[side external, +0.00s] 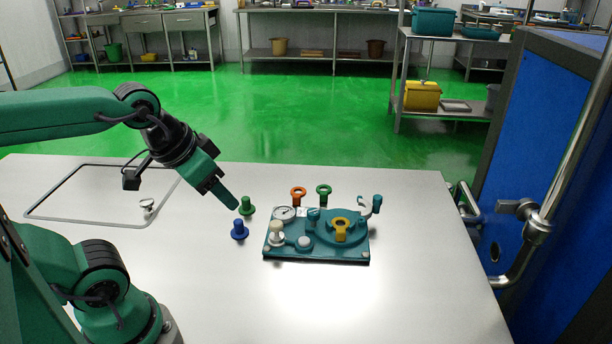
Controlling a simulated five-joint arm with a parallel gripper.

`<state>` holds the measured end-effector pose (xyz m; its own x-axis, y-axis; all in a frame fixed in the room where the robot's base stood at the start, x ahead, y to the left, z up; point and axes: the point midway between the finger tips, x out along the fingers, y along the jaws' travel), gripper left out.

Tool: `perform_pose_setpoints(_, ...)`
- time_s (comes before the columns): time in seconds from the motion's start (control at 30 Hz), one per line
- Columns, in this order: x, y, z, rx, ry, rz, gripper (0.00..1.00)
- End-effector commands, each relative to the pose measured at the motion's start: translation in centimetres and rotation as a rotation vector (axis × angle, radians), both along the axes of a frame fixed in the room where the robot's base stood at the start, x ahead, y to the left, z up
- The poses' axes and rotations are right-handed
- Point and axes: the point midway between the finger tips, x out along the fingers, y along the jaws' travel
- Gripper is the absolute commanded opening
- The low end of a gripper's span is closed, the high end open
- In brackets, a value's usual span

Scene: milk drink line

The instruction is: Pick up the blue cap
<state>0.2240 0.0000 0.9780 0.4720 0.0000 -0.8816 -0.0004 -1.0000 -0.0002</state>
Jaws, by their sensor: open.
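The blue cap (239,231) stands upright on the grey table, with a wide base and a narrower knob on top. A similar green cap (247,207) stands just behind it and slightly right. My gripper (184,191) is open and empty, above the table to the left of the blue cap. Its long green finger points down and right, with its tip close above and left of the two caps in the picture. Its shorter dark part is at the left. The gap between the finger and the blue cap is hard to judge from this one view.
A teal fixture board (316,255) right of the caps carries a gauge, a white knob, a yellow ring piece (340,228) and a lever. Orange (298,196) and green (324,193) ring pieces stand behind it. A grey frame outline and small white piece (148,207) lie left. The front table is clear.

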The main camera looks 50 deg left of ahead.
Motion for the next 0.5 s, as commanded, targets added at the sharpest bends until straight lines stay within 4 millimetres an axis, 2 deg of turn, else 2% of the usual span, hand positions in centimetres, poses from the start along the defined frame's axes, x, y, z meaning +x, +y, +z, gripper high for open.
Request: perform_pose_setpoints(0.5, 0.42, 0.27, -0.11, -0.02, 0.013, 0.05, 0.48)
